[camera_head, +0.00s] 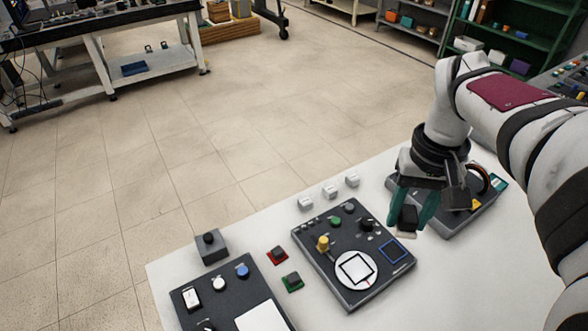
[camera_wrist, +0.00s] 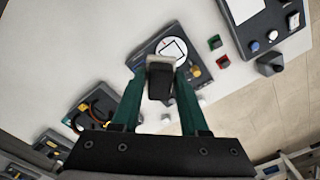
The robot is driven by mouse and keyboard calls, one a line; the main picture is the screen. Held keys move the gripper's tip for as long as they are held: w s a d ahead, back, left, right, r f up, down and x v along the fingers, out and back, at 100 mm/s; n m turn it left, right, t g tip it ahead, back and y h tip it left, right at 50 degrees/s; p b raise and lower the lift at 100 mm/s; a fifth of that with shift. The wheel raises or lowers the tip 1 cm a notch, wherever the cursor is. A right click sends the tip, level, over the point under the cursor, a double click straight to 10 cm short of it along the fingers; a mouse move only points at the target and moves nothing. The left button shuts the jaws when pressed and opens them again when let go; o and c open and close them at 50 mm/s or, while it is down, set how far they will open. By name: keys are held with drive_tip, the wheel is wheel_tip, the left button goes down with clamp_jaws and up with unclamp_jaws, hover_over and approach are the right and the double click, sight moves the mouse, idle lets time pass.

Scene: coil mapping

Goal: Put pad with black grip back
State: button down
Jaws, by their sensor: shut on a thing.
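My gripper (camera_head: 408,222), with green fingers, is shut on the pad with black grip. The pad's black block grip (camera_head: 407,213) sits between the fingers, and its pale flat base shows just below the fingertips. In the wrist view the black grip (camera_wrist: 160,84) and pale base also show between the fingers (camera_wrist: 159,74). The pad is by the right edge of the middle dark panel (camera_head: 340,283). I cannot tell whether its base touches the table. The panel carries a white disc (camera_head: 343,279) with a black square outline, and a blue square outline (camera_head: 395,251).
A red pad (camera_head: 278,255) and a green pad (camera_head: 292,282), both with dark grips, lie left of the panel. White blocks (camera_head: 330,191) stand behind it. A yellow knob (camera_head: 323,243) rises from it. Another panel (camera_head: 462,218) is close on the right. The white table (camera_head: 235,222) has bare patches.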

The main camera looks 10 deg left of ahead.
drive_tip(key=shift+d+r, duration=0.15)
drive_tip(key=shift+d, duration=0.05)
idle(0.3)
